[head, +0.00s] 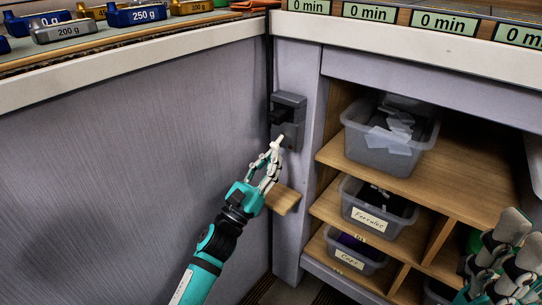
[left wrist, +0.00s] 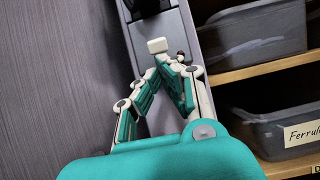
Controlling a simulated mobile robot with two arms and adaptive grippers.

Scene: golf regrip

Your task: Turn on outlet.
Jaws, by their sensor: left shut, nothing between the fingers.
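The outlet (head: 290,103) is a dark grey box on the grey panel beside the shelf unit, with a black plug-like piece (head: 278,116) on its front. My left gripper (head: 277,143) is shut and empty, its fingertips at the lower end of the outlet. I cannot tell whether they touch it. In the left wrist view the closed fingertips (left wrist: 162,48) overlap the outlet's lower face (left wrist: 155,32), and any switch there is hidden or too small to make out. My right gripper (head: 505,255) shows partly at the lower right edge, away from the outlet; its finger opening is unclear.
Wooden shelves right of the outlet hold grey bins, among them an upper bin (head: 390,137), a Ferrules bin (head: 376,207) and a Caps bin (head: 355,250). A small wooden board (head: 283,200) juts out below the outlet. Worktops with weights and timer labels overhang above.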

